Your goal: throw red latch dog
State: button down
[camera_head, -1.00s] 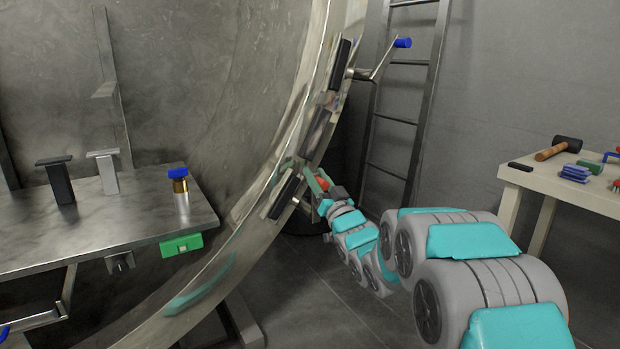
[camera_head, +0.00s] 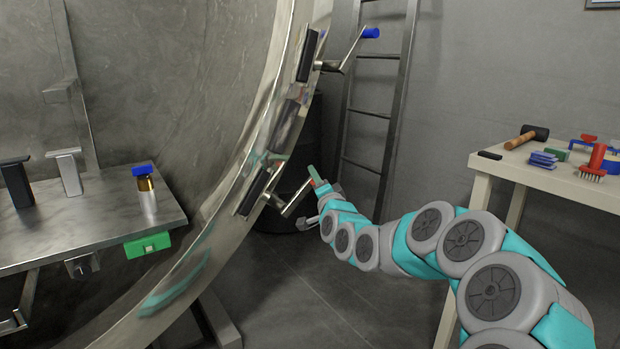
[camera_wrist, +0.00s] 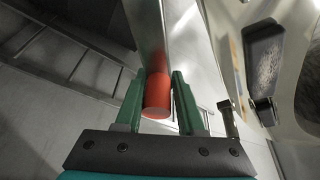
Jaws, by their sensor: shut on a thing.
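The red latch dog's red grip (camera_wrist: 158,95) sits between the two green fingers of my gripper (camera_wrist: 160,100) in the wrist view. The fingers are shut on it, one on each side. In the head view my gripper (camera_head: 316,177) is at the end of the latch dog's metal lever (camera_head: 297,197), which sticks out from the rim of the large round chamber opening (camera_head: 225,180). The red grip is mostly hidden there by the fingers. A dark pad (camera_head: 255,190) lies on the rim beside the lever's root.
A second lever with a blue grip (camera_head: 370,33) stands higher on the rim. A ladder (camera_head: 375,110) leans behind my gripper. A metal shelf (camera_head: 95,225) is at left, and a pale table (camera_head: 540,178) with tools at right.

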jog(key=shift+w+d+f+m+h+b, duration=0.15)
jog(key=shift+d+f+m+b, duration=0.05)
jog(key=shift+f+m, duration=0.25)
jog(key=shift+w+d+f+m+h+b, duration=0.1)
jog(key=shift+d+f+m+h+b, duration=0.15)
jog(key=shift+m, duration=0.2)
jog(key=shift+f, duration=0.2)
jog(key=c, duration=0.6)
grip_release()
jog(key=shift+d, duration=0.1)
jog(key=shift+r, duration=0.1)
jog(key=v, duration=0.7)
jog(key=shift+s+d+r+b, duration=0.1)
jog(key=shift+s+d+b, duration=0.1)
jog(key=shift+s+b, duration=0.15)
